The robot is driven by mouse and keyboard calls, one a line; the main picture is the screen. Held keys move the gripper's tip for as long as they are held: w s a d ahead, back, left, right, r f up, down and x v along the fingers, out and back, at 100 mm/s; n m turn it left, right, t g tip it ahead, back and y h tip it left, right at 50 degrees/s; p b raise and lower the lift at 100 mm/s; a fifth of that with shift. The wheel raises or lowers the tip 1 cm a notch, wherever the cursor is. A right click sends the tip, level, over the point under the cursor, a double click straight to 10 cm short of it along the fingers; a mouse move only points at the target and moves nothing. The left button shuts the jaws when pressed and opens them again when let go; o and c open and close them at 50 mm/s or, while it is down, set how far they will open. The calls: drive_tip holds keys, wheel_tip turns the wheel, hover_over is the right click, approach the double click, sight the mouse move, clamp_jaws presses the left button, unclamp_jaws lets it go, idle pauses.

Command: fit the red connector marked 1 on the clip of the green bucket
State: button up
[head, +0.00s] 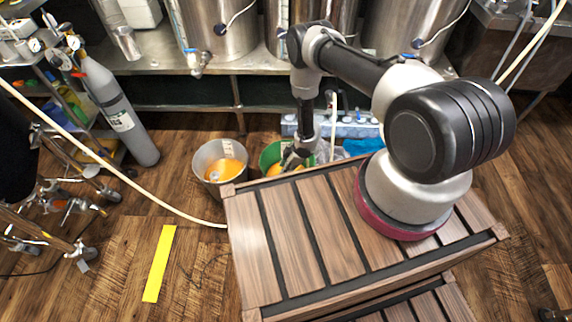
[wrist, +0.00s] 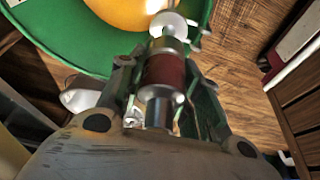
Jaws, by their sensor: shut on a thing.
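My gripper (wrist: 166,88) is shut on a dark red connector (wrist: 163,72) with metal ends, held between its two fingers. The mark on the connector cannot be read. The connector points toward the rim of the green bucket (wrist: 62,40), which holds something orange. A pale round piece (wrist: 168,22) and small metal parts show at the connector's far end, by the rim. I cannot tell whether these are the clip or whether they touch. In the head view my gripper (head: 292,160) is over the green bucket (head: 268,153), and the connector is hidden there.
A grey metal bucket (head: 208,158) with orange contents stands left of the green one. A slatted wooden crate (head: 335,235) is close in front. A grey gas cylinder (head: 118,112) leans at left. A pale hose (head: 110,165) crosses the floor. Steel tanks (head: 225,30) stand behind.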

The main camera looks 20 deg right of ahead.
drive_tip(key=shift+f, duration=0.45)
drive_tip(key=shift+f, duration=1.25)
idle(0.5)
drive_tip(key=o, duration=1.2)
